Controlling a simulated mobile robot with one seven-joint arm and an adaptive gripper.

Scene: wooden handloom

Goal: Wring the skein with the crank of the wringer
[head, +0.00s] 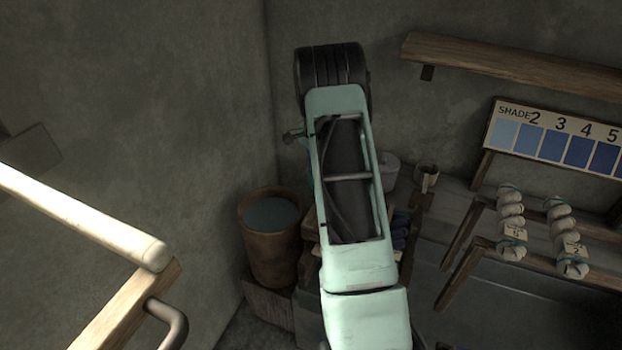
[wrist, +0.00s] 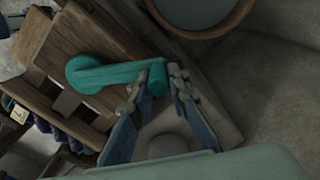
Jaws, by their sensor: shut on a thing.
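In the wrist view a teal crank (wrist: 115,75) runs from a round hub at left to a handle end at right. My gripper (wrist: 156,82) is shut on the handle end, with one finger on each side of it. The hub sits against a wooden frame (wrist: 62,45), which seems to be the wringer. I cannot make out a skein on it.
At right, pale tagged skeins (head: 511,222) hang on a wooden rack below a shade chart (head: 555,139). A wall shelf (head: 510,62) is above.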

